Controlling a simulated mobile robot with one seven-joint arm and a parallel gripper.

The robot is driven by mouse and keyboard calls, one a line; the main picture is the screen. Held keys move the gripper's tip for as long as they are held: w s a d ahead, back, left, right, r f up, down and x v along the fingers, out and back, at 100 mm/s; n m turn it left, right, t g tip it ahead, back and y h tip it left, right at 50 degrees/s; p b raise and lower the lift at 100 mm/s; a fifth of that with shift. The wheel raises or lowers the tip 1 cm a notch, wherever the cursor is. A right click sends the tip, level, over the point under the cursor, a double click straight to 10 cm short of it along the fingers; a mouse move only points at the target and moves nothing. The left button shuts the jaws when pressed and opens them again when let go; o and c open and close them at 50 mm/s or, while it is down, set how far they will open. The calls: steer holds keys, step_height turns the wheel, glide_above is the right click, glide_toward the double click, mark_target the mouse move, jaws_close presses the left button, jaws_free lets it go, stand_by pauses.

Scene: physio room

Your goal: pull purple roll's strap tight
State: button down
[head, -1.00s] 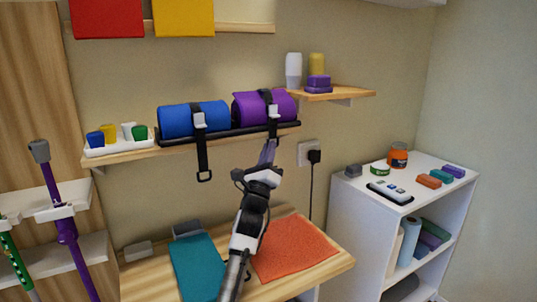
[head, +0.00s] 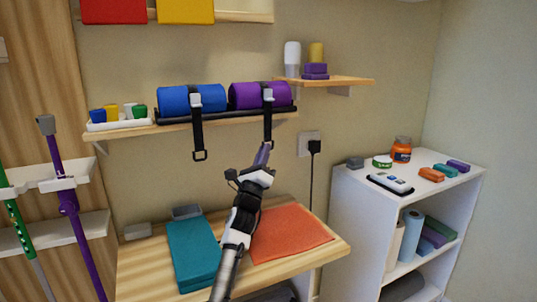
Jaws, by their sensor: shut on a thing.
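The purple roll (head: 260,94) lies on a black rack on the wall shelf, to the right of the blue roll (head: 192,99). A black strap with a pale buckle (head: 268,95) runs over the purple roll, and its tail (head: 268,125) hangs straight down below the shelf. My gripper (head: 264,147) is at the lower end of this tail, shut on it; the fingertips are small and the grip itself is hard to make out. The blue roll has a like strap (head: 198,135), hanging free with a loop at its end.
Below is a wooden bench (head: 150,268) with a teal mat (head: 194,255) and an orange towel (head: 290,232). A white cabinet (head: 350,215) stands at the right. A small shelf (head: 345,81) holds purple blocks at the upper right. A tray of cups (head: 118,124) sits left of the rolls.

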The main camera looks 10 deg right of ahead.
steer(key=shift+w+f+y, duration=0.1)
steer(key=shift+f+y, duration=0.2)
steer(key=shift+f, duration=0.05)
steer(key=c, duration=1.6)
jaws_free()
steer(key=shift+o, duration=0.2)
steer(key=shift+r, duration=0.1)
steer(key=s+a+f+b, duration=0.1)
steer(key=s+a, duration=0.2)
steer(key=s, duration=0.4)
steer(key=s+a+f+b, duration=0.1)
steer(key=s+a+f, duration=0.1)
steer(key=s+a, duration=0.2)
steer(key=s, duration=0.3)
steer(key=shift+s+b, duration=0.25)
steer(key=shift+b, duration=0.15)
